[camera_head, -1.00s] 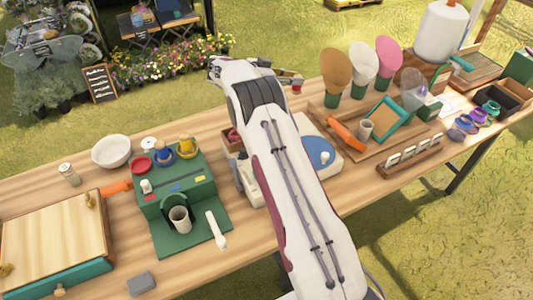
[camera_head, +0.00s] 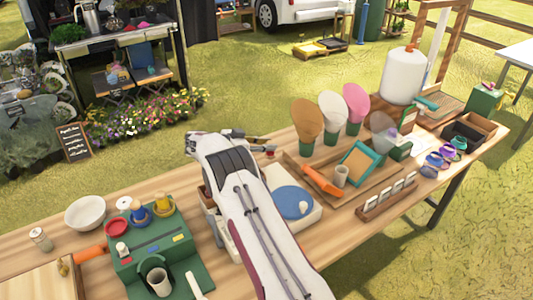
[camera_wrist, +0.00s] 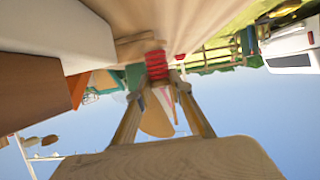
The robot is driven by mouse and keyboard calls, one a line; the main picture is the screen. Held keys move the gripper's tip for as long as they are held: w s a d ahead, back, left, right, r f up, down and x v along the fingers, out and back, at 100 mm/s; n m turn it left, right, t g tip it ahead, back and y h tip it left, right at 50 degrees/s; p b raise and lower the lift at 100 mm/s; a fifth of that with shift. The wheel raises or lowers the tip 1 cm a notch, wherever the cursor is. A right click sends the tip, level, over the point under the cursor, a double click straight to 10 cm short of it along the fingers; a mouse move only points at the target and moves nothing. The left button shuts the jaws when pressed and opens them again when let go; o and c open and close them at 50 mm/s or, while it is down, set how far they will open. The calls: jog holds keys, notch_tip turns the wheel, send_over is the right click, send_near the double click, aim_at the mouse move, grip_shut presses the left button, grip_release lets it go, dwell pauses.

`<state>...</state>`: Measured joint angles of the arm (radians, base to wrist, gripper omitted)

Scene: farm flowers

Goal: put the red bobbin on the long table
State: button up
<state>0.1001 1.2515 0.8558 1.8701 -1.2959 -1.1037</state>
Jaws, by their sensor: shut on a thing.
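The red bobbin (camera_wrist: 157,65) is held between the fingertips of my gripper (camera_wrist: 158,88) in the wrist view. Its ribbed red side shows. In the head view my gripper (camera_head: 268,148) is by the far edge of the long wooden table (camera_head: 335,240), and a small bit of red (camera_head: 270,155) shows at its tip. My arm hides part of the table behind it. I cannot tell whether the bobbin touches the table.
A white machine with a blue disc (camera_head: 292,202) stands beside my arm. A green box (camera_head: 150,245) and a white bowl (camera_head: 85,213) are to the left. Cones (camera_head: 307,120) and a wooden tray (camera_head: 300,172) are to the right. A pale table (camera_head: 518,52) stands far right.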

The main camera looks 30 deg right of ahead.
aim_at(267, 153)
jog(key=shift+f, duration=1.9)
jog(key=shift+f, duration=0.15)
jog(key=o, duration=0.9)
jog(key=shift+o, duration=0.2)
jog(key=shift+a+r, duration=0.2)
jog(key=shift+r, duration=0.05)
jog(key=v, duration=1.1)
jog(key=shift+a, duration=0.3)
